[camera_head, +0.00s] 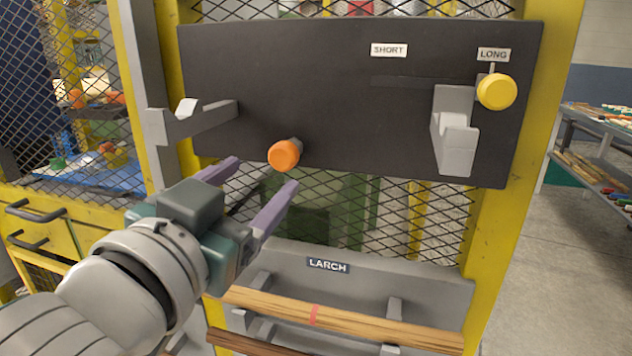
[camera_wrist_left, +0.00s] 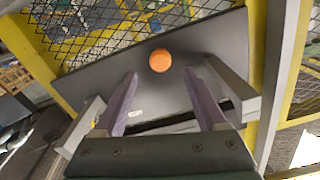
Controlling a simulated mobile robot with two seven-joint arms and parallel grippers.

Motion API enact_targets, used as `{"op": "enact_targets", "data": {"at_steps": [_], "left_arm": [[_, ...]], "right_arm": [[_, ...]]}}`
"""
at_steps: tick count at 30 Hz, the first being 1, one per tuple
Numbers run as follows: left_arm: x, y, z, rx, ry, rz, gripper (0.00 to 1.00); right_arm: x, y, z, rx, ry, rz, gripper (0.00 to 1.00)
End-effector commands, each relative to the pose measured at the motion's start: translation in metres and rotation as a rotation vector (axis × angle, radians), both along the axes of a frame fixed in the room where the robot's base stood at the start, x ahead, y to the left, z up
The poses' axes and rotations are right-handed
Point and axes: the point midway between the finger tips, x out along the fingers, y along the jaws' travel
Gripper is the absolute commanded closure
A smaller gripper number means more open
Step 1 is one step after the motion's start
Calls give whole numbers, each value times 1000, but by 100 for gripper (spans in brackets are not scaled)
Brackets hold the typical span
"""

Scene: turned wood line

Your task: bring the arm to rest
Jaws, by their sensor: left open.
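My left gripper (camera_head: 264,178) is in front of the dark panel (camera_head: 330,100), with its two purple fingers spread apart and nothing between them. The fingers point toward an orange knob (camera_head: 283,155) on the panel's lower part. In the left wrist view the same orange knob (camera_wrist_left: 160,60) shows beyond the fingertips, with a gap between. The left gripper also shows in the wrist view (camera_wrist_left: 160,90), open and empty. My right gripper is in neither view.
Grey brackets (camera_head: 205,118) and (camera_head: 456,135) stick out from the panel. A yellow knob (camera_head: 497,91) sits under the LONG label (camera_head: 494,55); a SHORT label (camera_head: 389,50) is left of it. Below, a LARCH rack (camera_head: 430,287) holds wooden rods (camera_head: 370,328). Open floor (camera_head: 555,270) lies right.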

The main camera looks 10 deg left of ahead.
Motion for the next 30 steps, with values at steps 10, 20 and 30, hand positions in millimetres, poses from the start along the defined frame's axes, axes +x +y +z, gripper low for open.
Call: {"op": "enact_targets", "data": {"at_steps": [10, 20, 30], "left_arm": [[-13, 1, 1, 0, -1, 1, 26], [-31, 24, -9, -30, 177, 88, 26], [-175, 42, -55, -90, 973, 149, 26]], "right_arm": [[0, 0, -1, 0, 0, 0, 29], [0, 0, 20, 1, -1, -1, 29], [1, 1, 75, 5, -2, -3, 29]]}}
